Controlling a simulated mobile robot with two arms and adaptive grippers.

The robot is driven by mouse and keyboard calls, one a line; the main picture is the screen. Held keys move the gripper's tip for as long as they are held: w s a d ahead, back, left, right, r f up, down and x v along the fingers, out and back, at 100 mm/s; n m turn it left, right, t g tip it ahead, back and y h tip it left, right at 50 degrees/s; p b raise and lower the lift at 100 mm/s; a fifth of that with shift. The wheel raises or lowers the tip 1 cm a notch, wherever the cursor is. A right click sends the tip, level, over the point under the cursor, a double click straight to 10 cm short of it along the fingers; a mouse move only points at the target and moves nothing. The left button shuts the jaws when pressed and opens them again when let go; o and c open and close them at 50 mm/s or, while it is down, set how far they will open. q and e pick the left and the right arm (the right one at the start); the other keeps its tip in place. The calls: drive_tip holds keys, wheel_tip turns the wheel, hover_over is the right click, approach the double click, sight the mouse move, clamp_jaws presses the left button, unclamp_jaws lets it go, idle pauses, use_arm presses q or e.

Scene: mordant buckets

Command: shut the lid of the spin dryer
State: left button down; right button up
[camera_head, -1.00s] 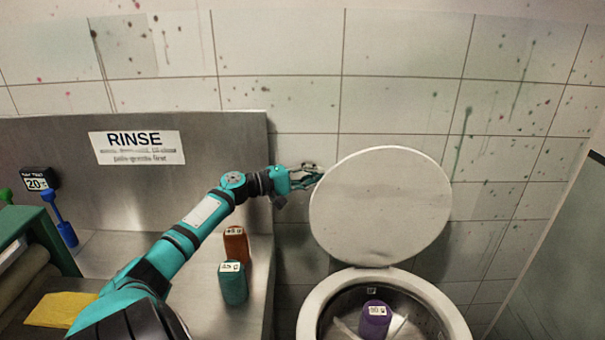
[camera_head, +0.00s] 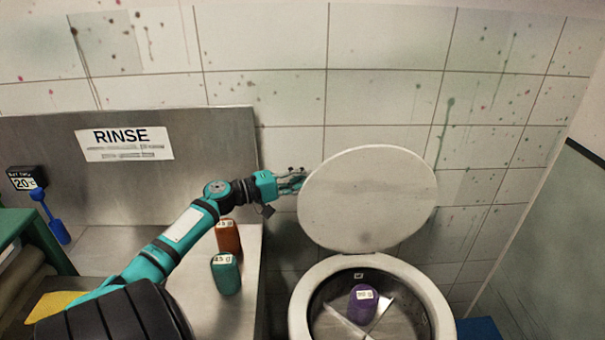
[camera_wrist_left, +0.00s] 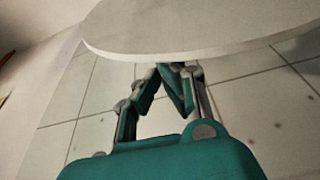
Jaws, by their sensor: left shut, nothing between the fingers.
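The spin dryer (camera_head: 297,310) stands at the lower right in the head view, its round drum open at the top. Its round white lid (camera_head: 368,200) stands raised, tilted up behind the drum. My left gripper (camera_head: 303,180) is at the lid's upper left edge, its fingers shut with nothing between them. In the left wrist view the lid (camera_wrist_left: 200,25) crosses the top, and the fingertips (camera_wrist_left: 172,68) are close to its rim, partly out of sight past it. I cannot tell whether they touch. My right gripper is not in view.
A purple labelled container (camera_head: 362,306) lies in the drum. A blue object (camera_head: 480,328) is right of the dryer. A tiled wall is behind.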

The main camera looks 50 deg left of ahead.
use_arm(q)
drive_tip(key=shift+m, duration=0.3)
drive_tip(key=s+d, duration=0.2)
drive_tip(key=d, duration=0.1)
drive_tip(key=s+d+p, duration=0.1)
drive_tip(key=s+d, duration=0.2)
drive_tip(key=shift+s+d+f, duration=0.1)
drive_tip(key=shift+s+f, duration=0.05)
drive_tip(key=shift+s, duration=0.15)
drive_tip(key=shift+s+d+f, duration=0.15)
drive_tip(key=shift+s+d, duration=0.1)
drive_tip(key=shift+d, duration=0.05)
drive_tip(key=v, duration=1.2)
